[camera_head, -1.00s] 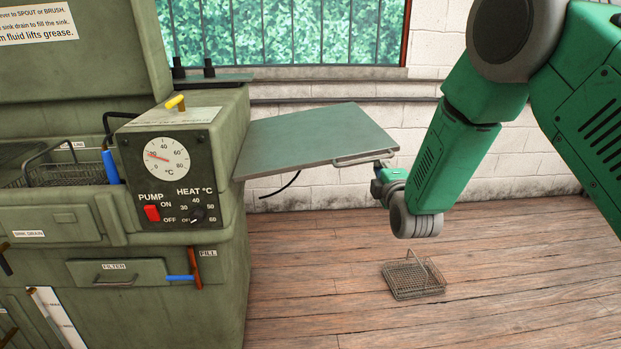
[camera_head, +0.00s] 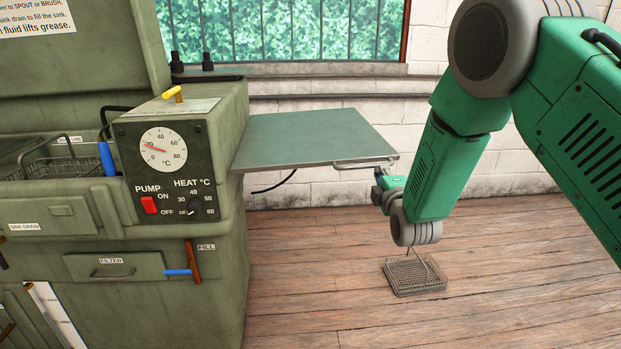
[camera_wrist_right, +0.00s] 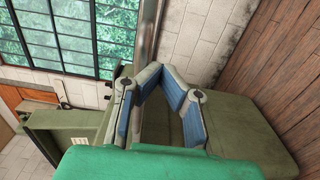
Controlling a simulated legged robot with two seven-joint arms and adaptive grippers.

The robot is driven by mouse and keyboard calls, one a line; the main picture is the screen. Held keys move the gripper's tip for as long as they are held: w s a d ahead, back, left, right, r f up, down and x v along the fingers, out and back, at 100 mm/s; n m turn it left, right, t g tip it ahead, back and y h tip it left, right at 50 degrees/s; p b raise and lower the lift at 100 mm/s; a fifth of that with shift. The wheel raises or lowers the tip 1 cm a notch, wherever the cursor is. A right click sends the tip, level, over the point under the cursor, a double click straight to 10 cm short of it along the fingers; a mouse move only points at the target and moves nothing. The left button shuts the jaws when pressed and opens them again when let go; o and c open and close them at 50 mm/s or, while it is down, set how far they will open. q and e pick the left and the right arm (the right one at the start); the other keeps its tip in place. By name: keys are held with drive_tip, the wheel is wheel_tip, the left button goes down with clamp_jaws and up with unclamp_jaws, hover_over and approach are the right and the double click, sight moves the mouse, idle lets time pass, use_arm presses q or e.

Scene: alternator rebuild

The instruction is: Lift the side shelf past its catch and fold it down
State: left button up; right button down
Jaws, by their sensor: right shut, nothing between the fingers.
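The side shelf (camera_head: 312,137) is a flat grey-green panel sticking out from the right side of the green washer cabinet (camera_head: 215,262) in the head view. It lies close to level, its outer end slightly higher. A thin metal handle (camera_head: 362,163) runs along its front edge near the outer corner. My right gripper (camera_head: 380,183) is just below that corner, by the handle's right end; whether it touches is unclear. In the right wrist view its blue-padded fingers (camera_wrist_right: 160,70) come together at the tips, shut and empty. The catch is not visible. My left gripper is out of view.
A wire basket (camera_head: 414,276) stands on the wooden floor (camera_head: 320,300) below my right arm. A dark cable (camera_head: 275,182) hangs under the shelf. The white brick wall (camera_head: 430,110) and window (camera_head: 290,30) are behind. The floor under the shelf is clear.

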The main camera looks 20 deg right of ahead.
drive_tip(key=shift+w+a+f+b, duration=0.3)
drive_tip(key=shift+a+f+b, duration=0.9)
drive_tip(key=shift+f+b, duration=2.35)
drive_tip(key=shift+w+a+f+b, duration=0.3)
drive_tip(key=shift+a+f+b, duration=1.2)
drive_tip(key=shift+f, duration=3.65)
drive_tip(key=w+a+f+b, duration=0.1)
drive_tip(key=w+a+f, duration=0.1)
drive_tip(key=a+f, duration=0.9)
drive_tip(key=shift+w+a+f, duration=0.15)
drive_tip(key=shift+w+f, duration=0.25)
drive_tip(key=shift+f, duration=0.4)
drive_tip(key=shift+w+a+f, duration=0.2)
drive_tip(key=shift+a+f, duration=0.25)
drive_tip(key=shift+a, duration=0.35)
drive_tip(key=shift+w+a+f, duration=0.15)
drive_tip(key=shift+a+f, duration=0.3)
drive_tip(key=shift+a, duration=0.4)
drive_tip(key=shift+w+a+f, duration=0.2)
drive_tip(key=shift+a+f, duration=0.25)
drive_tip(key=shift+a, duration=0.35)
drive_tip(key=p+v, duration=0.5)
drive_tip(key=v, duration=0.4)
